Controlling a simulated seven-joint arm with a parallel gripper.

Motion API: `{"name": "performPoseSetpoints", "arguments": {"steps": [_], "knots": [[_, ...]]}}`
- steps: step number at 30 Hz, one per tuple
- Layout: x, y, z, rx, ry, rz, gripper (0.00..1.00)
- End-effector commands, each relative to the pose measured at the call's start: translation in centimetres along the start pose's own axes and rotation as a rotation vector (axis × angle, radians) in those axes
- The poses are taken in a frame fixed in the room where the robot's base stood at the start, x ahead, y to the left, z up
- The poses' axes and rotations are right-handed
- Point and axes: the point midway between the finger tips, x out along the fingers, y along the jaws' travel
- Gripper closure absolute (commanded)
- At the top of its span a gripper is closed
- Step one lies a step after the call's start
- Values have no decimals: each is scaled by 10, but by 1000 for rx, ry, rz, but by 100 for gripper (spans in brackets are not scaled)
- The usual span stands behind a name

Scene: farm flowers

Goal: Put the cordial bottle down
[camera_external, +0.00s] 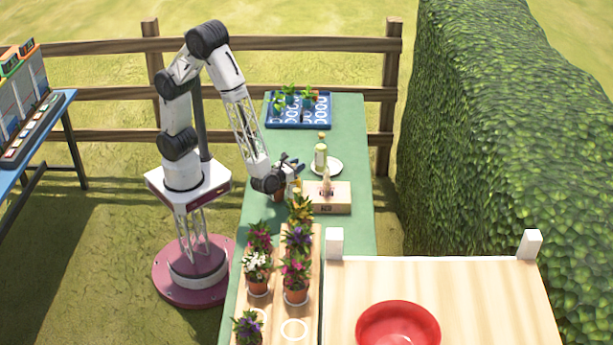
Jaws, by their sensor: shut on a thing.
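My gripper (294,168) is low over the green table (345,120), left of the white plate and the wooden box. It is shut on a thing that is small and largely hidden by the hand. A brownish shape (279,195) shows just under the hand; I cannot tell whether it is the cordial bottle or touches the table. A pale yellow-green bottle (320,156) stands upright at the white plate (334,166), right of the fingers and apart from them. Another pale bottle (326,184) stands upright at the wooden box (340,201).
A blue tray (299,124) with seedlings lies at the table's far end. Several potted flowers (296,275) stand on wooden boards in front of the gripper. A red bowl (398,325) sits on a wooden surface at the lower right. Green table is clear along the right edge.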

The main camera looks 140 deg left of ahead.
Motion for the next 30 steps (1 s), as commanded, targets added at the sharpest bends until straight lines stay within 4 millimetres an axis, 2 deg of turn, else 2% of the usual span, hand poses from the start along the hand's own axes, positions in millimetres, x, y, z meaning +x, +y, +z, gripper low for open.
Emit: {"name": "performPoseSetpoints", "arguments": {"steps": [11, 30], "knots": [[0, 0, 17, -3, -1, 0, 100], [0, 0, 88, -4, -1, 0, 100]]}}
